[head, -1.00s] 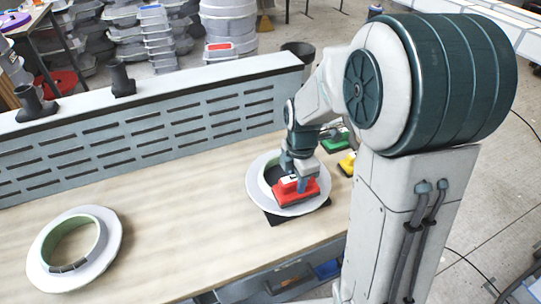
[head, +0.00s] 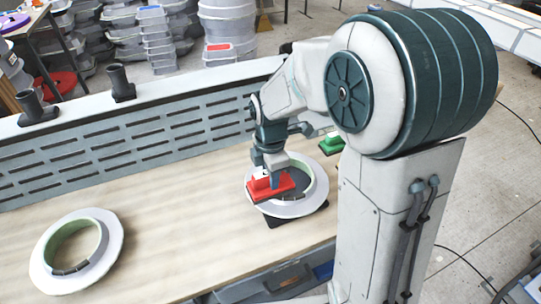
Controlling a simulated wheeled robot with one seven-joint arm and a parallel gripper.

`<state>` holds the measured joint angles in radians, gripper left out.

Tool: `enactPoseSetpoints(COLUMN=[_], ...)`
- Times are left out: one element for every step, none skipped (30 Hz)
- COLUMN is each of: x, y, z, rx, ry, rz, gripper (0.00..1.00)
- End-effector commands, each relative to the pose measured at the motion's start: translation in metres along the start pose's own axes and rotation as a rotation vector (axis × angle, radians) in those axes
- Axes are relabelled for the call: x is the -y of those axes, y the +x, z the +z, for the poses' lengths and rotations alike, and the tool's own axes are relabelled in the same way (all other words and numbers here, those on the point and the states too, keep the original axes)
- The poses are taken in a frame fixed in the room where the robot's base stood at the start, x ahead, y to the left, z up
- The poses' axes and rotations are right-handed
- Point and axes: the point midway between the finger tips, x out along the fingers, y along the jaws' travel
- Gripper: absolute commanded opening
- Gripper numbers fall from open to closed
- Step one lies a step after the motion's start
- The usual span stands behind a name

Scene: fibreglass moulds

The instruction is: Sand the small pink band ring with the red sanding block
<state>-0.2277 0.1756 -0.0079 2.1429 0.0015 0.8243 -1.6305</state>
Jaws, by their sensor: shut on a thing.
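My gripper (head: 269,176) is shut on the red sanding block (head: 270,188) and points down. The block is over the left front part of a round, pale ring mould (head: 314,190) with a wide flange and a raised inner band. I cannot tell whether the block touches the band or is just above it. The ring sits on a dark square pad (head: 283,219) on the workbench. No clear pink shows on it; the block and gripper hide part of it.
A larger pale ring (head: 112,248) with a greenish inner wall lies at the left of the bench (head: 180,230). A green block (head: 331,143) stands behind the right ring, partly beside my arm. A slotted grey panel (head: 150,135) runs along the back. The bench middle is clear.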

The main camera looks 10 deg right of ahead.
Motion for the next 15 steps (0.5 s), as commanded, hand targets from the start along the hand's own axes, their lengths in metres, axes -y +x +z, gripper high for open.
enactPoseSetpoints(x=[-0.001,-0.001,-0.001,-0.001,-0.001,-0.001,-0.001,-0.001,-0.001,-0.001,-0.001,-0.001,-0.001,-0.001,-0.001], y=[-0.009,-0.012,-0.015,-0.018,-0.021,-0.024,-0.027,-0.030,-0.033,-0.036,-0.038,-0.042,-0.044,-0.046,-0.048], z=[-0.001,-0.001,-0.001,-0.001,-0.001,-0.001,-0.001,-0.001,-0.001,-0.001,-0.002,-0.002,-0.002,-0.002,-0.002], rx=[0.000,0.000,0.000,0.000,0.000,0.000,0.000,0.000,0.000,0.000,0.000,0.000,0.000,0.000,0.000], ry=[-0.001,-0.002,-0.002,-0.002,-0.002,-0.002,-0.003,-0.003,-0.003,-0.003,-0.004,-0.004,-0.004,-0.005,-0.005], rz=[0.002,0.002,0.002,0.002,0.002,0.003,0.003,0.003,0.002,0.002,0.002,0.001,0.001,0.001,0.001], gripper=[0.09,0.09,0.09,0.09,0.09,0.09,0.09,0.09,0.09,0.09,0.09,0.09,0.09,0.09,0.09])
